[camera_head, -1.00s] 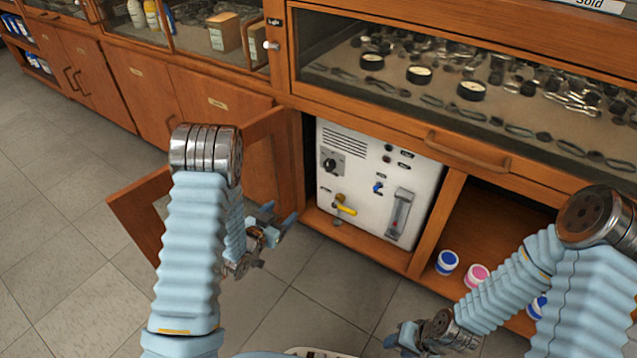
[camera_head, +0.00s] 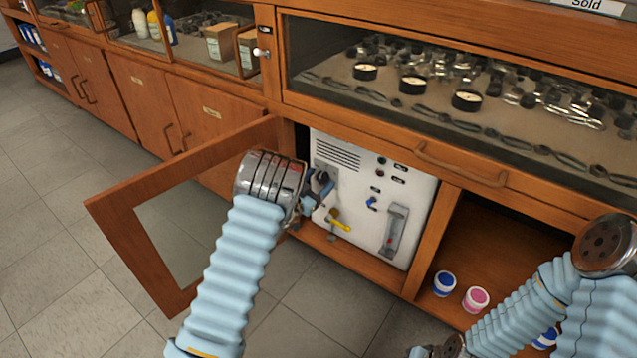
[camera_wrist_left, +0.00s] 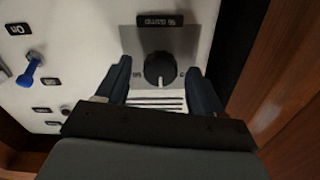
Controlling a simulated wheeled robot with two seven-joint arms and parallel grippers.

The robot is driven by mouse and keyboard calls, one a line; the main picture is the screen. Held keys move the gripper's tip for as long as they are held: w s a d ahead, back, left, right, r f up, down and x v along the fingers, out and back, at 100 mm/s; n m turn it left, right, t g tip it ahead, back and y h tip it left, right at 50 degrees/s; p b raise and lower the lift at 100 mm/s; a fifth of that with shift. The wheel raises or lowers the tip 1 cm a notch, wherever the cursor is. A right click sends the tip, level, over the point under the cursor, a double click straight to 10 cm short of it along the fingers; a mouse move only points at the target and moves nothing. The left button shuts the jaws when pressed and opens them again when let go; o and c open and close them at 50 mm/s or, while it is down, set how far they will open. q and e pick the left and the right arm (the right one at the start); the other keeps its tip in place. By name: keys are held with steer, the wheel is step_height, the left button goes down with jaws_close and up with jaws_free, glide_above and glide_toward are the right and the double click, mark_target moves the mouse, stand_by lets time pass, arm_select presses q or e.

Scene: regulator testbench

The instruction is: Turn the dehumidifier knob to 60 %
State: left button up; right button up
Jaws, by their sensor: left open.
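The dehumidifier is a white panel box (camera_head: 358,183) inside the open cabinet. In the left wrist view a pale pointer line shows on the knob's lower part. My left gripper (camera_head: 322,190) is in front of the knob, and in the head view it partly covers it. In the wrist view its two dark fingers (camera_wrist_left: 159,85) are spread, one on each side of the knob, with gaps to it. My right gripper is mostly cut off at the bottom edge.
A glazed cabinet door (camera_head: 160,215) stands open left of my left arm. Several small jars (camera_head: 444,284) stand in the compartment to the right.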

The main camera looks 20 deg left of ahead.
arm_select(q)
steer(key=shift+w, duration=0.15)
steer(key=shift+c, duration=0.4)
steer(key=c, duration=1)
steer(key=shift+f, duration=0.1)
